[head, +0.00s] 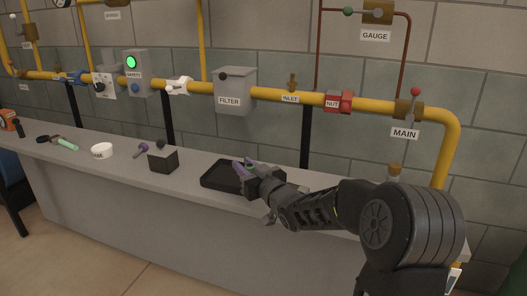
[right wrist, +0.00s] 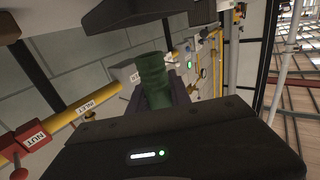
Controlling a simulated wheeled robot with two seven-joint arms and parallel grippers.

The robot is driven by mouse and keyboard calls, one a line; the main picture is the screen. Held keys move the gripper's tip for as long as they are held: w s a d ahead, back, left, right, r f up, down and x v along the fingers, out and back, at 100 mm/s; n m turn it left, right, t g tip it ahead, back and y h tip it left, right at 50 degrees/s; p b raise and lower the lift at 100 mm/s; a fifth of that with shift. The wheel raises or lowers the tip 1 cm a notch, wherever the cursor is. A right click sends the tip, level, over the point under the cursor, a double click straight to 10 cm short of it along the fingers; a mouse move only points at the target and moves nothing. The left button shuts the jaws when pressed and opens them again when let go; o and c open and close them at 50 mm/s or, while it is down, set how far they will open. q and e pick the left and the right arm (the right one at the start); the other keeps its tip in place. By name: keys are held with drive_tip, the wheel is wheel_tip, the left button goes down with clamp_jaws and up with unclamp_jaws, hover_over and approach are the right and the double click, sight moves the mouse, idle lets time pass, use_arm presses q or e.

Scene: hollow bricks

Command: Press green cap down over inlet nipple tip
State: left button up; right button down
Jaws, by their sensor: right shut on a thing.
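My right gripper (head: 243,168) hangs over the black tray on the bench, left of and below the inlet nipple. In the right wrist view its fingers (right wrist: 162,90) are shut on the green cap (right wrist: 153,78), a dark green cylinder. The cap cannot be made out in the head view. The brass inlet nipple (head: 292,82) stands upright on the yellow pipe above the INLET label (head: 290,98). The cap and the nipple are well apart. The INLET label also shows in the right wrist view (right wrist: 86,107); the nipple tip is not clear there. My left gripper is not in view.
The yellow pipe (head: 320,99) runs along the wall, with the grey filter box (head: 234,90) left of the inlet and the red nut (head: 338,101) right of it.

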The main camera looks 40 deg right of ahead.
drive_tip(key=s+a+f+n+y, duration=0.1)
drive_tip(key=s+a+f+y, duration=0.1)
drive_tip(key=a, duration=0.5)
drive_tip(key=s+a+f+n+y, duration=0.1)
drive_tip(key=s+a+f+y, duration=0.1)
drive_tip(key=a, duration=0.5)
drive_tip(key=s+a+f+n+y, duration=0.2)
drive_tip(key=a, duration=0.6)
drive_tip(key=shift+s+f+g, duration=0.15)
drive_tip(key=shift+f+g, duration=0.25)
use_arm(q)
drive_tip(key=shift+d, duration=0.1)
use_arm(e)
drive_tip(key=shift+d, duration=0.15)
